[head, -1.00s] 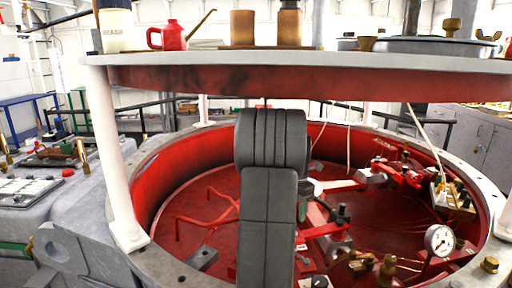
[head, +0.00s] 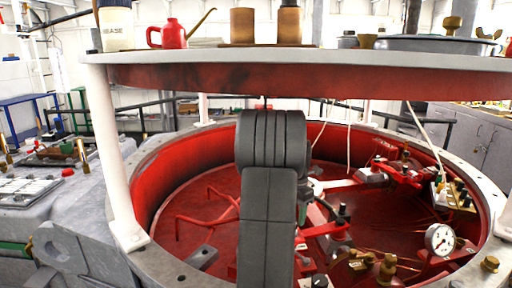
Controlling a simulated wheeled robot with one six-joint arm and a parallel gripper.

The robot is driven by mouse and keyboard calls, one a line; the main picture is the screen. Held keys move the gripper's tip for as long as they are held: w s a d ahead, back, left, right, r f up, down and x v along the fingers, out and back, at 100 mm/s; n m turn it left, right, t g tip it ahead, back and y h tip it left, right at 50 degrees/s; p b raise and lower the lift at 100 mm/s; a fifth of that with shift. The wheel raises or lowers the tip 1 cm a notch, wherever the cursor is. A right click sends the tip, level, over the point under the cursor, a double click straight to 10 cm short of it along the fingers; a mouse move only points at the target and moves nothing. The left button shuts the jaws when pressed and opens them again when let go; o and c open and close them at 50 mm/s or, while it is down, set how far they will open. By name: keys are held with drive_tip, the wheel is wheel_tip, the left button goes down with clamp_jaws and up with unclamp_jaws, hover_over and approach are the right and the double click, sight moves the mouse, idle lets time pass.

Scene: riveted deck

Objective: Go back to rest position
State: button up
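My arm's dark grey links stand upright in the middle of the head view, in front of the round red well (head: 165,180). They hide the middle of the well. My gripper is not visible; the arm links or the shelf may cover it. Nothing held can be seen.
A round raised shelf (head: 300,58) on white posts (head: 112,150) spans the well. It carries a grease tub (head: 116,28), a red oil can (head: 168,34) and brown cylinders (head: 243,26). A pressure gauge (head: 439,240) and brass fittings (head: 388,268) sit at the right. A grey bench (head: 70,215) stands left.

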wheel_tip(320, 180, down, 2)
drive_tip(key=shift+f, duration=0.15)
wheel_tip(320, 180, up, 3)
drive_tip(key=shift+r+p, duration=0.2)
drive_tip(key=shift+p, duration=0.55)
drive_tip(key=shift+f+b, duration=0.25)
drive_tip(key=shift+b, duration=0.2)
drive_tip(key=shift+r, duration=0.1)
